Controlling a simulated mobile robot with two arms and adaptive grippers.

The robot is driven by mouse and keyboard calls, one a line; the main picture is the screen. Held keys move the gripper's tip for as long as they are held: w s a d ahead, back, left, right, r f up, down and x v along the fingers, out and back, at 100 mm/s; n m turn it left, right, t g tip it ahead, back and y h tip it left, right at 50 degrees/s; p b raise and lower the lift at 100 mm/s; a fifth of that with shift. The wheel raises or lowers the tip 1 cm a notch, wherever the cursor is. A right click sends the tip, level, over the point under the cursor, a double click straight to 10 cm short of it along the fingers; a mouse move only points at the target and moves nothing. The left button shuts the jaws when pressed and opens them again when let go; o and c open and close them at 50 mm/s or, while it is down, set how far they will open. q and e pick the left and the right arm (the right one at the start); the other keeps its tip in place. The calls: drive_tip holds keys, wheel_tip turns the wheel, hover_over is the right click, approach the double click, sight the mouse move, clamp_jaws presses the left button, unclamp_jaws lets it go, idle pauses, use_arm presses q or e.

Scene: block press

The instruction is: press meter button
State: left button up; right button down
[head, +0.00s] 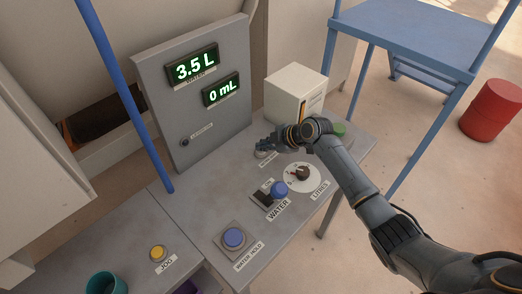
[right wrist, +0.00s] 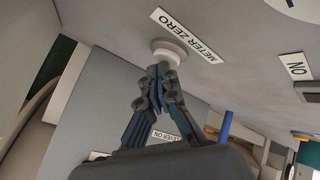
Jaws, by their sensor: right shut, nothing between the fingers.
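The pale round button (right wrist: 172,52) stands beside the METER ZERO label (right wrist: 186,34) in the right wrist view. In the head view the button (head: 262,154) is partly hidden by my right gripper. My right gripper (head: 264,146) is shut and empty, reaching in from the right over the console. In the right wrist view its fingertips (right wrist: 160,71) are right at the button's edge; I cannot tell whether they touch it. The upright panel's displays read 3.5 L (head: 193,67) and 0 mL (head: 221,90). My left gripper is not in view.
The console also has a dial marked LITRES (head: 301,174), a blue-knobbed WATER lever (head: 279,189), a blue WATER HOLD button (head: 233,238) and a yellow JOG button (head: 158,252). A white box (head: 293,92) stands behind my gripper. A teal cup (head: 104,283) is at the lower left.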

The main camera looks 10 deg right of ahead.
drive_tip(key=shift+f, duration=0.35)
drive_tip(key=shift+r, duration=0.1)
idle(0.3)
drive_tip(key=shift+r+p, duration=0.4)
drive_tip(key=shift+r, duration=0.5)
drive_tip(key=shift+r+p, duration=1.85)
drive_tip(key=shift+r, duration=0.7)
drive_tip(key=shift+f, duration=0.1)
